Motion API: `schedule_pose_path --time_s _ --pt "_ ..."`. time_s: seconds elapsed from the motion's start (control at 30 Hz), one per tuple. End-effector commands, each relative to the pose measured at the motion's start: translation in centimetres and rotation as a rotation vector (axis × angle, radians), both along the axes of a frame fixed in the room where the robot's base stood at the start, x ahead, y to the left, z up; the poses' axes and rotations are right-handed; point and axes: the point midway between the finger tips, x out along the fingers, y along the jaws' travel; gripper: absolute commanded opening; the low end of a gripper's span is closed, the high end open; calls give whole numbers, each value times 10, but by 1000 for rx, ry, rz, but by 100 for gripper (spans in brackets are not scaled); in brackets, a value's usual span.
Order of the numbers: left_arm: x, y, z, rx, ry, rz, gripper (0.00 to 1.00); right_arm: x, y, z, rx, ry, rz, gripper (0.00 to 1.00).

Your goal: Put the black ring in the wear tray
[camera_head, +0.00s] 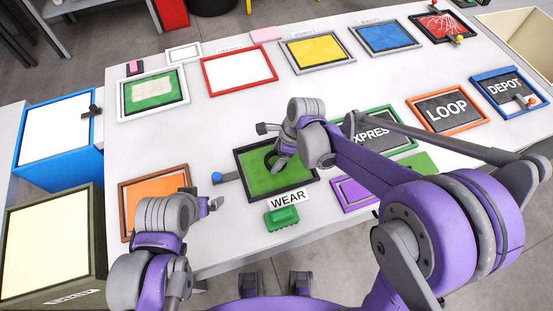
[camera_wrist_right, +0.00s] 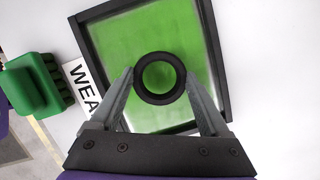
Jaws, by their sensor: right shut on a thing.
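The black ring (camera_wrist_right: 160,102) shows in the right wrist view between the fingertips of my right gripper (camera_wrist_right: 160,80), which is shut on it. The ring is over the green floor of the wear tray (camera_wrist_right: 205,60); I cannot tell whether it touches the floor. In the head view the wear tray (camera_head: 298,187) has a dark frame and a WEAR label at its front, and my right gripper (camera_head: 277,160) is over it, with part of the ring (camera_head: 270,161) in sight. My left gripper (camera_head: 214,204) is left of the tray, apart from it; its jaw state is unclear.
A blue-knobbed piece (camera_head: 217,177) lies left of the tray. An orange tray (camera_head: 150,195), a purple tray (camera_head: 352,193) and the EXPRESS tray (camera_head: 395,135) are nearby. White table shows behind the wear tray.

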Motion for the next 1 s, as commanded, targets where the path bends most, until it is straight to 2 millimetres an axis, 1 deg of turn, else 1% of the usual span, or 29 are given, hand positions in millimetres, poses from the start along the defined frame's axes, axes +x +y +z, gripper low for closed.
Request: schedule_pose_path --time_s 0.03,0.13,0.4,0.53,0.57,0.6,0.63,0.67,0.87,1.0 --pt "0 0 -1 0 1 0 100 0 0 -9 0 0 0 16" --pt "-1 0 -2 0 1 0 100 0 0 -17 0 0 0 16" --pt "-1 0 -2 0 1 0 100 0 0 -18 0 0 1 16" --pt "-2 0 -6 0 4 0 100 -1 0 -23 0 1 0 16" --pt "-2 0 -5 0 3 0 100 0 0 -22 0 1 1 85" --pt "-1 0 -5 0 3 0 100 0 0 -21 0 0 1 92" --pt "-2 0 -5 0 3 0 100 0 0 -21 0 0 1 98" --pt "-1 0 -5 0 3 0 100 0 0 -21 0 0 1 100" --pt "-1 0 -4 0 3 0 100 0 0 -21 0 0 1 100" --pt "0 0 0 0 0 0 100 0 -1 -13 0 -1 0 100"
